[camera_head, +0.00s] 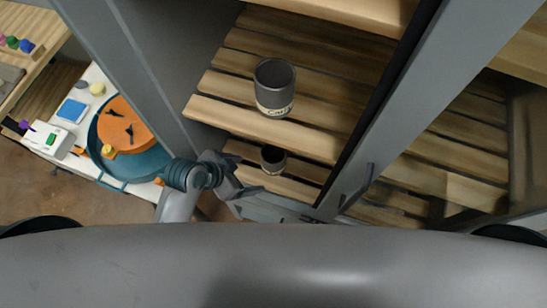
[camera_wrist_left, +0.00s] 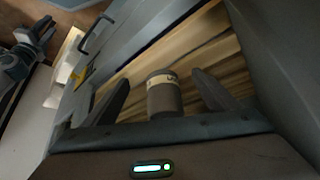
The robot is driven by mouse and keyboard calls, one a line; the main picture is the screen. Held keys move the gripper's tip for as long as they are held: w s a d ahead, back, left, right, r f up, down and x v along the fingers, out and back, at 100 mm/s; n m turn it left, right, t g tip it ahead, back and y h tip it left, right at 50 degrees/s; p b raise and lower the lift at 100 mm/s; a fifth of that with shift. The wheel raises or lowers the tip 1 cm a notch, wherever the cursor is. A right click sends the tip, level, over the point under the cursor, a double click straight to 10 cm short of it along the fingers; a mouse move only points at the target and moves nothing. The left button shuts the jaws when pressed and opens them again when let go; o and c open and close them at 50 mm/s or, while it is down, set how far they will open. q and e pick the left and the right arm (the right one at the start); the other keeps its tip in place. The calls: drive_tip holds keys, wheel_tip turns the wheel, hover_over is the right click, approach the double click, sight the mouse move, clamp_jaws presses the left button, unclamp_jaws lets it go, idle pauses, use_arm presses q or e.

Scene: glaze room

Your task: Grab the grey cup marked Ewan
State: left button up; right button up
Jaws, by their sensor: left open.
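A dark grey cup (camera_head: 275,86) with a cream label band stands upright on the upper slatted shelf; I cannot read its lettering surely. A smaller-looking dark cup (camera_head: 273,158) stands on the shelf below, its label too small to read. My left gripper (camera_head: 249,187) is at the front of that lower shelf, close to the lower cup. In the left wrist view, my open left gripper (camera_wrist_left: 160,79) has a grey cup (camera_wrist_left: 164,97) with a pale label band between its fingers, with gaps at both sides. What looks like my right gripper (camera_wrist_left: 40,32) shows blurred at the upper left there.
Grey cabinet posts (camera_head: 380,120) flank the shelves, and a door handle (camera_wrist_left: 96,34) shows near the left gripper. At left, a white table (camera_head: 103,83) holds a teal pan (camera_head: 150,163) with an orange disc (camera_head: 122,125). The lower shelf beside the cup looks clear.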

sight(263, 160)
use_arm(q)
drive_tip(key=w+d+p, duration=0.1)
drive_tip(key=w+d, duration=0.1)
drive_tip(key=w+d+p, duration=0.1)
drive_tip(key=w+d, duration=0.1)
drive_tip(key=d, duration=0.1)
drive_tip(key=shift+d+r, duration=0.15)
drive_tip(key=shift+w+d, duration=0.3)
drive_tip(key=shift+d, duration=0.05)
drive_tip(key=shift+w+d+p, duration=0.35)
drive_tip(key=shift+d, duration=0.05)
drive_tip(key=shift+w+d+r+p, duration=0.1)
drive_tip(key=shift+w+d+p, duration=0.35)
drive_tip(key=shift+w+d, duration=0.4)
drive_tip(key=shift+d+f+p, duration=0.35)
drive_tip(key=shift+f+p, duration=0.1)
drive_tip(key=shift+f, duration=0.4)
drive_tip(key=shift+w+d+f, duration=0.2)
drive_tip(key=shift+w+f, duration=0.05)
drive_tip(key=shift+f, duration=0.4)
